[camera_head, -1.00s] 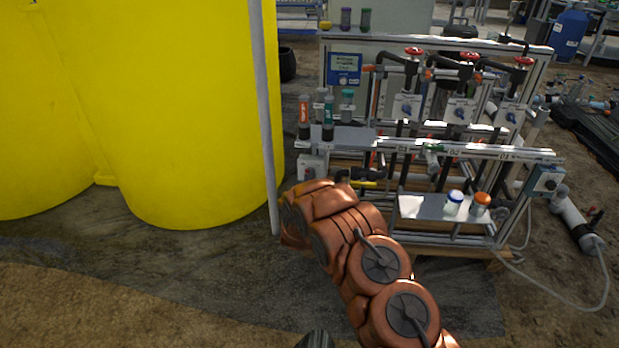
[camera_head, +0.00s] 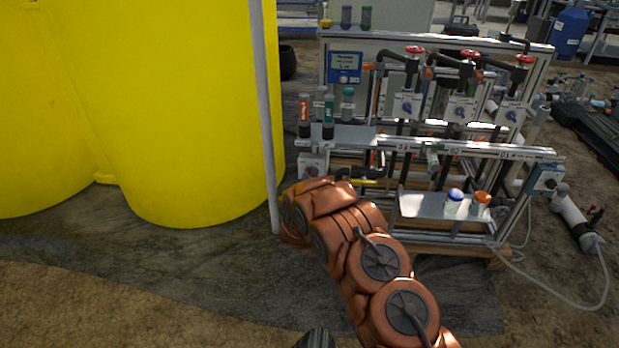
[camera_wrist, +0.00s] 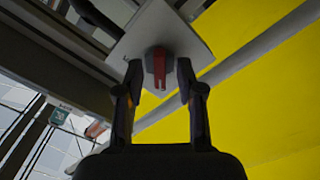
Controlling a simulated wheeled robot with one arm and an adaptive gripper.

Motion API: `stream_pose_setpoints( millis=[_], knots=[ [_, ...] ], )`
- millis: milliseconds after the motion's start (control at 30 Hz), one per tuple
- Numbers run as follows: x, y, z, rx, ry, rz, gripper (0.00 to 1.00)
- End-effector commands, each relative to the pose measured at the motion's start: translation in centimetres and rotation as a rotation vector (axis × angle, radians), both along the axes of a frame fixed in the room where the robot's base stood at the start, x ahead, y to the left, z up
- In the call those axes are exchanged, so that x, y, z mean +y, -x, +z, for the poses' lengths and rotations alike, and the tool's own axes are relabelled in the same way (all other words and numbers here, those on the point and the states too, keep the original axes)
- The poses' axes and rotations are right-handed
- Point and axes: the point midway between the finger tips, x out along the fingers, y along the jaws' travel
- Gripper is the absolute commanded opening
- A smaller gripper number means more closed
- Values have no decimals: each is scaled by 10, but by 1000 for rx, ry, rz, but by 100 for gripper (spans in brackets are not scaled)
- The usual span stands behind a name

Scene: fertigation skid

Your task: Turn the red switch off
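The red switch (camera_wrist: 159,66) is a red handle on a pale square plate (camera_wrist: 185,38), seen in the wrist view at upper middle. My gripper (camera_wrist: 158,78) is open, with one dark finger on each side of the red handle. Small gaps show between the fingers and the handle, and I cannot tell any contact. In the head view the box (camera_head: 312,165) at the skid's lower left shows a small dark knob. My copper arm reaches toward that corner, and my gripper is hidden there.
Large yellow tanks (camera_head: 190,110) stand left of the skid, with a grey upright pole (camera_head: 264,120) close to my arm. Bottles (camera_head: 304,115) stand on the shelf above the box. Pipes and red-handled valves (camera_head: 468,57) fill the skid to the right.

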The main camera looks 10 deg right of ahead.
Motion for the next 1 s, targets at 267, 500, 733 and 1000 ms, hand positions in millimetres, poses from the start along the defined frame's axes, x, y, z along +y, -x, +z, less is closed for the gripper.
stream_pose_setpoints(
  millis=[267, 500, 733, 1000],
  knots=[
    [3, 8, 0, 2, 1, 0, 38],
    [13, 36, -1, 5, 1, 3, 38],
    [24, 68, -1, 5, 2, 3, 38],
    [34, 101, -1, 3, 1, 1, 38]
  ],
)
